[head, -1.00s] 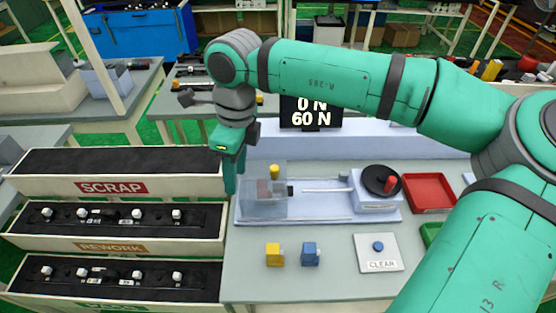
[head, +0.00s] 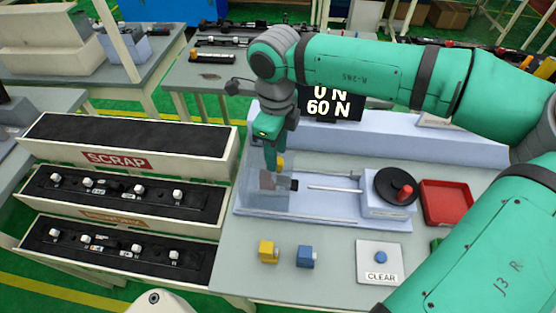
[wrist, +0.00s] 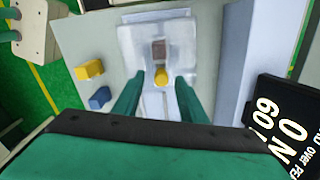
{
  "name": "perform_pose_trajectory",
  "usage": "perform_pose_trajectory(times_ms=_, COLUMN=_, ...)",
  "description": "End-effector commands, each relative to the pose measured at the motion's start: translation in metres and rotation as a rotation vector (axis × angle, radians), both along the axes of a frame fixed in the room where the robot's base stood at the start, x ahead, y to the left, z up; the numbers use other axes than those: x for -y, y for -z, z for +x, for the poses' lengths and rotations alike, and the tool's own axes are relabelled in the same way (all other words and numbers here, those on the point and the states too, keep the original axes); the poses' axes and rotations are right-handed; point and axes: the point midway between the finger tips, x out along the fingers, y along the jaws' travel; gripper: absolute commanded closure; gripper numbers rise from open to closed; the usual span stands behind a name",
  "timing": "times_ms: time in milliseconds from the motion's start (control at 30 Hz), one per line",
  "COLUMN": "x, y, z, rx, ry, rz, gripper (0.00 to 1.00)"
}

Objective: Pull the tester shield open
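The tester shield (head: 257,188) is a clear box over the left part of the pale tester bed. It also shows in the wrist view (wrist: 133,48). A yellow knob (head: 281,162) stands up at the shield; in the wrist view the knob (wrist: 161,77) appears between my two green fingers. My gripper (head: 271,166) points down at the shield, beside the knob in the head view. In the wrist view the fingers of my gripper (wrist: 158,82) are apart, with gaps on both sides of the knob. Whether the tips are down at knob height is hard to tell.
A display (head: 333,106) reading 60 N stands behind the tester. A black wheel with a red handle (head: 396,187) is at its right, near a red tray (head: 446,203). Yellow (head: 268,251) and blue (head: 306,256) blocks and a CLEAR button (head: 380,257) sit in front. Bins stand left.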

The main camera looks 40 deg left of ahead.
Motion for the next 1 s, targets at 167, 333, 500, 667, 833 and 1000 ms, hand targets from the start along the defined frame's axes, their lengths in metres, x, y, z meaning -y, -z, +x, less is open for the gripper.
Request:
perform_pose_trajectory(times_ms=167, x=0.002, y=0.026, z=0.001, rx=-0.001, ry=0.004, rz=0.0, gripper=0.62)
perform_pose_trajectory(times_ms=333, x=0.002, y=0.039, z=0.001, rx=-0.001, ry=0.005, rz=0.0, gripper=0.62)
perform_pose_trajectory(times_ms=500, x=0.002, y=0.042, z=0.001, rx=0.0, ry=0.005, rz=0.0, gripper=0.62)
perform_pose_trajectory(times_ms=667, x=0.002, y=0.042, z=0.001, rx=0.0, ry=0.005, rz=0.0, gripper=0.62)
perform_pose_trajectory(times_ms=833, x=0.002, y=0.042, z=0.001, rx=0.0, ry=0.005, rz=0.0, gripper=1.0)
perform_pose_trajectory(times_ms=1000, x=0.003, y=0.042, z=0.002, rx=0.0, ry=0.005, rz=0.0, gripper=1.0)
